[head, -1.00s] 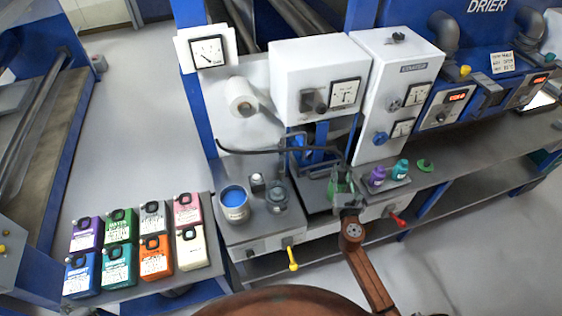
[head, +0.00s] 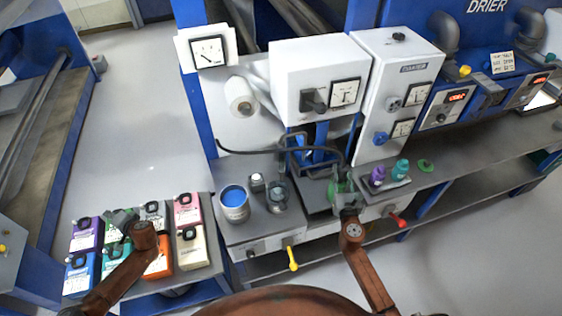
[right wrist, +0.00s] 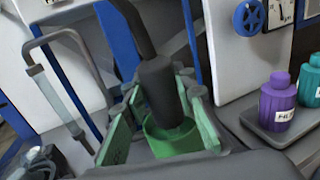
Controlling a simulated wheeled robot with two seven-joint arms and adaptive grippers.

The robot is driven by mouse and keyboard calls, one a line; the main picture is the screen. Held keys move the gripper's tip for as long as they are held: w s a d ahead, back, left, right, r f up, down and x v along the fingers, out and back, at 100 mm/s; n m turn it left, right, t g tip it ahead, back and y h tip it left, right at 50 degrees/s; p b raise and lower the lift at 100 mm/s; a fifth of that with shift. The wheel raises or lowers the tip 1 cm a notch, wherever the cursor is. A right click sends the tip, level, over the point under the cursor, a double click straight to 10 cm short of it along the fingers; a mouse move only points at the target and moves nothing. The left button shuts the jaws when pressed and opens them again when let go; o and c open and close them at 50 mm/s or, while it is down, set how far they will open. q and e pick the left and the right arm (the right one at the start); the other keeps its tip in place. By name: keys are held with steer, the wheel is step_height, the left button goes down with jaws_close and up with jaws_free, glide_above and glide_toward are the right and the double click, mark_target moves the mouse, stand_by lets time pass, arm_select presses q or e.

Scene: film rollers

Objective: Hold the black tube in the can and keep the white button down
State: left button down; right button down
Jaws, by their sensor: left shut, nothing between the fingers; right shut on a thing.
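The black tube (head: 262,151) runs as a bent hose from the left to my right gripper (head: 342,186). In the right wrist view the right gripper (right wrist: 160,105) is shut on the tube's thick dark end (right wrist: 161,92). A green ring-like rim (right wrist: 165,149) shows just below that end; I cannot tell whether they touch. The can (head: 234,210), light with blue contents, stands on the bench, well left of the right gripper. The white button (head: 257,179) is on a small dark box right of the can. My left gripper (head: 121,219) is shut and empty over the coloured jugs, away from the button.
Coloured jugs (head: 190,245) fill the lower-left shelf. A dark-rimmed glass jar (head: 277,195) stands right of the button. Purple and teal bottles (head: 377,177) sit on a tray to the right gripper's right. Yellow (head: 292,259) and red levers (head: 398,220) stick out in front.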

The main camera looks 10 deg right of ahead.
arm_select(q)
steer(key=w+d+h, duration=0.2)
steer(key=w+d, duration=0.2)
steer(key=d, duration=0.4)
steer(key=w+d+h, duration=0.1)
steer(key=w+d, duration=0.2)
steer(key=d, duration=0.5)
step_height(320, 180, up, 10)
steer(key=f+m+g+h, duration=0.1)
steer(key=m+g+h, duration=0.25)
steer(key=h, duration=0.35)
glide_above(256, 175)
steer(key=s, duration=0.2)
steer(key=shift+m+t, duration=0.35)
steer(key=shift+m, duration=0.1)
steer(key=shift+w+f, duration=0.15)
steer(key=shift+f, duration=1.3)
steer(key=shift+w+f, duration=0.1)
steer(key=shift+f, duration=1.3)
steer(key=shift+f, duration=0.85)
